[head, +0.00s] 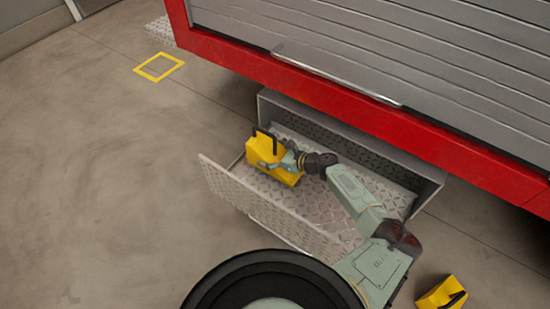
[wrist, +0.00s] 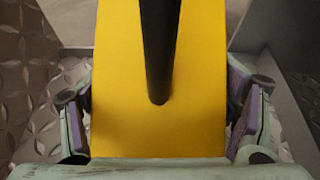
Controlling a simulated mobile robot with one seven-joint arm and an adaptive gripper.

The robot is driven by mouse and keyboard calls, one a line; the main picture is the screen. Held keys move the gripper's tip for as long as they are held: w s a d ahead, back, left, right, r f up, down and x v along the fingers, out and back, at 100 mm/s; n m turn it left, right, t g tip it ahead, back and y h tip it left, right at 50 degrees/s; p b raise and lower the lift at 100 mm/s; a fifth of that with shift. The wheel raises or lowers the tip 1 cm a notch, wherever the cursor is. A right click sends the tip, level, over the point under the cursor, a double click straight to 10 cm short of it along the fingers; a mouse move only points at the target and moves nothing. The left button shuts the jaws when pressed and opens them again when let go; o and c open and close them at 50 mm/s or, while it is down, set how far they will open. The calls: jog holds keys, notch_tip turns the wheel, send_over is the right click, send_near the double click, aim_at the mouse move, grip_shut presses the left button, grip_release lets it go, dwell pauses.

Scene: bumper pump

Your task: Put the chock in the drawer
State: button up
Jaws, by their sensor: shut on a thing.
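A yellow chock (head: 262,150) with a black handle is at the left end of the open drawer (head: 330,204) in the head view. The drawer has grey tread-plate walls and floor and sits under the red vehicle body. My gripper (head: 284,163) is shut on the chock, and its purple-padded fingers press on both sides. In the wrist view the chock (wrist: 190,110) fills the middle, with its black handle running down the centre. Whether the chock's underside touches the drawer floor is hard to tell.
A second yellow chock (head: 442,293) lies on the floor at the lower right. A yellow square outline (head: 159,67) is marked on the floor at the upper left. The red vehicle edge (head: 330,88) overhangs the drawer's back. Floor to the left is clear.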

aim_at(271, 159)
jog(key=shift+f+b, duration=0.3)
jog(key=shift+f, duration=1.2)
jog(key=o, duration=1.9)
jog(key=shift+f, duration=0.15)
jog(key=shift+o, duration=0.2)
jog(key=p+v, duration=0.1)
jog(key=v, duration=1.1)
jog(key=shift+p, duration=0.3)
